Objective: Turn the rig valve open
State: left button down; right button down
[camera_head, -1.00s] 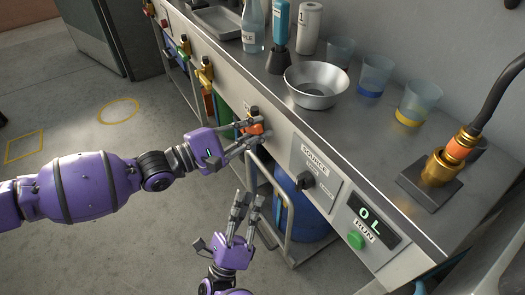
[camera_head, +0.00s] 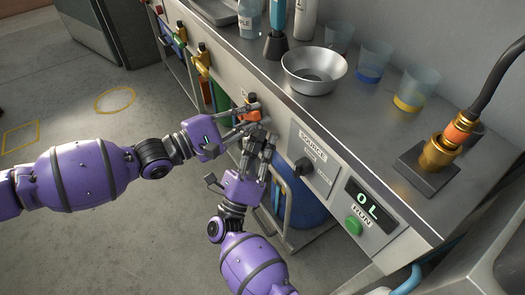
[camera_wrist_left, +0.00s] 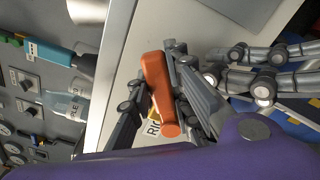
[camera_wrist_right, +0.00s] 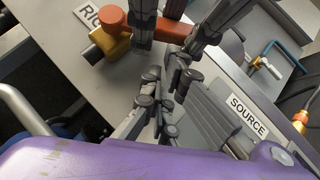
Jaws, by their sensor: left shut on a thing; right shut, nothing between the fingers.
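The rig valve has an orange handle (camera_head: 252,114) on the bench's front panel. The handle also shows in the left wrist view (camera_wrist_left: 158,88). The right wrist view shows the orange handle (camera_wrist_right: 113,22) on a brass body (camera_wrist_right: 108,43), beside a partly covered label reading "RI" (camera_wrist_right: 90,14). My left gripper (camera_head: 249,117) is shut on the handle, its fingers on both sides of it. My right gripper (camera_head: 264,138) is shut and empty just below and right of the valve, very close to the left fingers. Its fingers also show in the right wrist view (camera_wrist_right: 166,96).
The SOURCE selector knob (camera_head: 303,166) and green RUN button (camera_head: 354,225) are on the panel to the right. More valves (camera_head: 202,58) line the panel to the left. A metal bowl (camera_head: 313,75) and cups (camera_head: 373,62) stand on the bench top. A blue drum (camera_head: 306,207) stands below.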

jog(key=shift+r, duration=0.1)
jog(key=shift+w+a+r, duration=0.15)
jog(key=shift+r, duration=0.25)
jog(key=shift+w+a+r, duration=0.1)
jog(key=shift+r, duration=0.3)
pick_arm(q)
jog(key=c, duration=1.6)
grip_release()
jog(key=shift+f, duration=0.1)
pick_arm(e)
jog(key=shift+f, duration=0.1)
